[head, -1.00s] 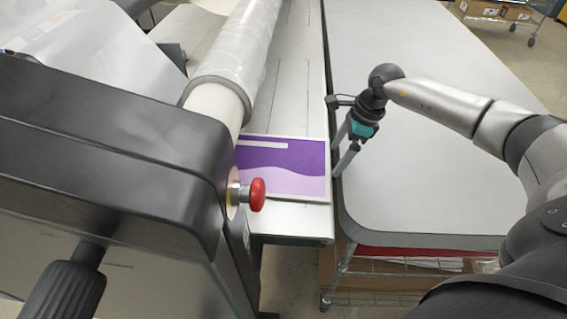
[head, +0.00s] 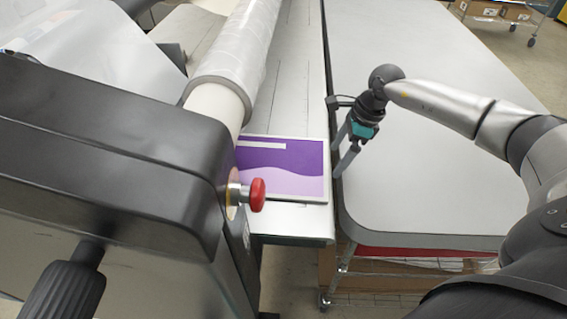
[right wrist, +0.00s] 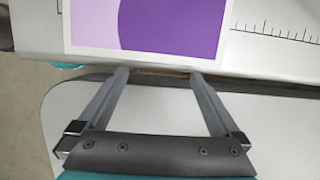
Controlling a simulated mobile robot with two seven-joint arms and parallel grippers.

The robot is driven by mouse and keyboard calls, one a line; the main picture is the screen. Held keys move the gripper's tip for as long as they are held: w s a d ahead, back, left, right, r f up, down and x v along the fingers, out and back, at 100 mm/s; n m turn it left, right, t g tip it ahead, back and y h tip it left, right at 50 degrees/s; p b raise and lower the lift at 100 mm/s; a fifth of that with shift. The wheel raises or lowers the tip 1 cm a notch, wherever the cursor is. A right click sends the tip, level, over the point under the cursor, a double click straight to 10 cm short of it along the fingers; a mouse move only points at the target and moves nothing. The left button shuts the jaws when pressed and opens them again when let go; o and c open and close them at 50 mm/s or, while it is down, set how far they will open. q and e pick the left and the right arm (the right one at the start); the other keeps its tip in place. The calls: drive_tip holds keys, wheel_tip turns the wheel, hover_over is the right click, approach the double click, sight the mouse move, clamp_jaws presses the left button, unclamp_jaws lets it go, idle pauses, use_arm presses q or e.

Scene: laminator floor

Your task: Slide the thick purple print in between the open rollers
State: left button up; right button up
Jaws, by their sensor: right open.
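The purple print (head: 300,165) lies flat on the laminator's feed table (head: 290,222), with a pale border and a lighter wave along its near part. Its left part is hidden behind the machine's end housing and red knob. The roller (head: 228,85) wrapped in clear film stands above and left of it; the gap between rollers is not visible. My right gripper (head: 340,160) is open and empty, just right of the print's edge. In the right wrist view the two fingers (right wrist: 157,72) are spread, tips close to the print's white edge (right wrist: 150,51). My left gripper is not in view.
A grey-topped table (head: 430,190) with a rounded corner stands right beside the feed table, with a narrow gap between them. The black end housing (head: 110,150) with a red knob (head: 257,195) blocks the left. A cart with boxes (head: 500,12) stands at far right.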

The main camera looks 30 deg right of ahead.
sight(312, 166)
drive_tip(key=shift+s+a+p, duration=0.3)
drive_tip(key=shift+s+p, duration=0.05)
drive_tip(key=shift+s, duration=0.2)
drive_tip(key=shift+w+a, duration=0.4)
drive_tip(key=shift+a, duration=0.25)
drive_tip(key=shift+w+a, duration=0.4)
drive_tip(key=shift+a, duration=0.25)
drive_tip(key=shift+s+d, duration=0.2)
idle(0.4)
drive_tip(key=shift+s+a, duration=0.1)
drive_tip(key=shift+s, duration=0.1)
drive_tip(key=shift+s+a, duration=0.1)
drive_tip(key=shift+s, duration=0.05)
drive_tip(key=shift+w+a, duration=0.6)
drive_tip(key=shift+a, duration=0.35)
drive_tip(key=shift+w+a, duration=0.6)
drive_tip(key=shift+a, duration=0.35)
idle(0.6)
drive_tip(key=shift+s+d+b, duration=0.35)
drive_tip(key=shift+d, duration=0.2)
idle(0.5)
